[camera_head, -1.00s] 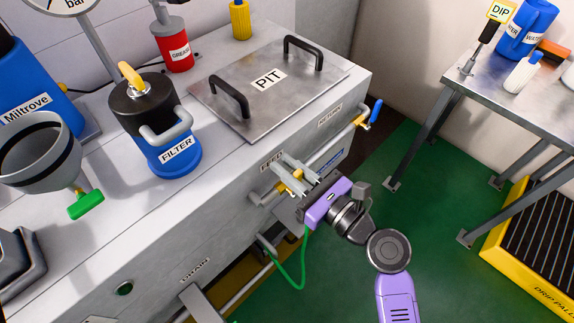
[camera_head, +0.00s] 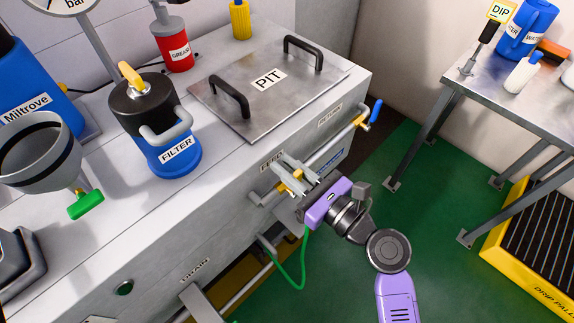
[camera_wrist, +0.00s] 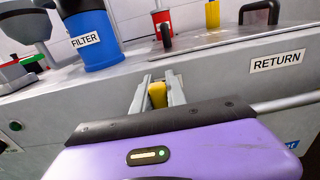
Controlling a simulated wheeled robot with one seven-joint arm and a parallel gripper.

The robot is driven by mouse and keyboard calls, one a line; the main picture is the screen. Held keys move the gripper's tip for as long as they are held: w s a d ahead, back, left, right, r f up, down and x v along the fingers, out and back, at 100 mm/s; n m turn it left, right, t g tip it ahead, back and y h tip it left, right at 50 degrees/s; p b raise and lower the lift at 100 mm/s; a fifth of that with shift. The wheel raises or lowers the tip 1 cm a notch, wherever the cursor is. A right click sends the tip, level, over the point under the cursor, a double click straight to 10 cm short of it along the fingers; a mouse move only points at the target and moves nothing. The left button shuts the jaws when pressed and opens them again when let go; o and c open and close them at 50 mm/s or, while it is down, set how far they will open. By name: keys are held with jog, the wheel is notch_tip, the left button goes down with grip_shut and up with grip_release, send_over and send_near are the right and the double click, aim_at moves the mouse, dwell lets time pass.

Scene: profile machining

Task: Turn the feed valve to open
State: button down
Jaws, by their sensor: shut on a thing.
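The feed valve (camera_head: 298,174) is on the pipe along the tank's front wall, just below the FEED label (camera_head: 271,161). Yellow parts of it show between and beside my fingers. My gripper (camera_head: 285,168) reaches in from the right and is shut on the valve. In the wrist view the yellow valve part (camera_wrist: 157,95) sits between my two grey fingers, above my purple gripper body. My fingers hide much of the valve, so I cannot tell its exact turn position.
The return valve (camera_head: 362,121), with a blue handle, is farther right along the front. A green hose (camera_head: 300,273) hangs below my gripper. The steel table (camera_head: 487,100) stands at right over a yellow drip pallet (camera_head: 500,248). Green floor lies clear between.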

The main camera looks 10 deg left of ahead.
jog(key=shift+d, duration=0.1)
jog(key=w+d+m+p, duration=0.1)
jog(key=m+p, duration=0.1)
jog(key=p, duration=0.2)
jog(key=shift+w+r, duration=0.15)
jog(key=m+p, duration=0.1)
jog(key=p, duration=0.1)
jog(key=w+d+m+p, duration=0.1)
jog(key=m, duration=0.1)
jog(key=shift+w+d+f+p, duration=0.1)
jog(key=shift+w+f+p, duration=0.15)
jog(key=shift+p, duration=0.15)
jog(key=w+f+m+p, duration=0.1)
jog(key=d+m+p, duration=0.1)
jog(key=m+p, duration=0.1)
jog(key=shift+w+d+f, duration=0.15)
jog(key=shift+w+f, duration=0.2)
jog(key=shift+w+d+f+m+p, duration=0.2)
jog(key=shift+f+m+p, duration=0.2)
jog(key=shift+m, duration=0.25)
jog(key=shift+w+d+f+m+p, duration=0.1)
jog(key=shift+w+f+m+p, duration=0.1)
jog(key=shift+f+m+p, duration=0.4)
jog(key=shift+w+d+f+m+p, duration=0.15)
jog(key=shift+w+f+m+p, duration=0.1)
jog(key=shift+m, duration=0.5)
jog(key=shift+f, duration=0.1)
jog(key=c, duration=1.3)
grip_release()
jog(key=shift+c, duration=0.2)
